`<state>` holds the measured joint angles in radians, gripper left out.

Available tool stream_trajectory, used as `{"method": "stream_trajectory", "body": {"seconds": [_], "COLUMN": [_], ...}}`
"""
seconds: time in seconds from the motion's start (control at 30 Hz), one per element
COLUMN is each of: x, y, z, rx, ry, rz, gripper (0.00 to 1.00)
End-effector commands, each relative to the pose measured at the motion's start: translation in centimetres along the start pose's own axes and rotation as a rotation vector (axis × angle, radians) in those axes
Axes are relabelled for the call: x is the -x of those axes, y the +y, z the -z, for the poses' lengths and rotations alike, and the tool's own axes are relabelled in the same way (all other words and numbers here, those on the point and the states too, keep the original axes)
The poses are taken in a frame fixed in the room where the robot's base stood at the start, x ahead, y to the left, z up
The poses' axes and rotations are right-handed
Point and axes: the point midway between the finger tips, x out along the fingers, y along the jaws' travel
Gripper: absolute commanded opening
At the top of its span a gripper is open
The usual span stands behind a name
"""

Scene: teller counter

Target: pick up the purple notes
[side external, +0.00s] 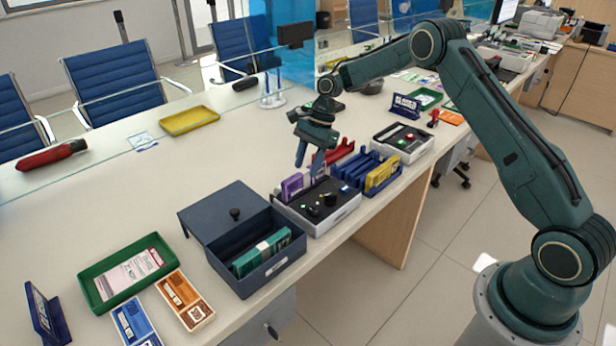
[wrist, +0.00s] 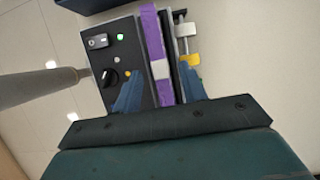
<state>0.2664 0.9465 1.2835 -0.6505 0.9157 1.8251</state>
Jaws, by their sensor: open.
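The purple notes (side external: 291,187) stand on edge at the far left side of a grey and black counting machine (side external: 322,221) near the counter's front edge. In the wrist view the purple notes (wrist: 152,36) show as a narrow upright bundle with a pale band around the middle. My gripper (side external: 308,168) is open and points down just above the machine, close to the notes. In the wrist view, the fingers of my gripper (wrist: 160,76) show on either side of the bundle. I cannot tell whether either finger touches it.
A dark blue box (side external: 228,213) with a banded green bundle (side external: 262,252) stands left of the machine. A blue rack (side external: 352,168) with yellow notes (side external: 382,173) stands to its right. The counter behind, around the yellow tray (side external: 190,121), is mostly clear.

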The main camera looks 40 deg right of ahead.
Motion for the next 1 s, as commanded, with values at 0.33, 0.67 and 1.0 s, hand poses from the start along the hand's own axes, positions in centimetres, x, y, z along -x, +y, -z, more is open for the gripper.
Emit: {"method": "stream_trajectory", "body": {"seconds": [0.33,0.67,1.0], "x": [-3.2,-3.2,-3.2], "y": [0.0,-0.1,-0.1], "z": [-0.1,0.0,0.0], "rx": [0.002,0.001,0.001], "ry": [0.002,0.002,0.002], "rz": [0.0,0.001,0.001], "gripper": [0.42,0.42,0.1]}}
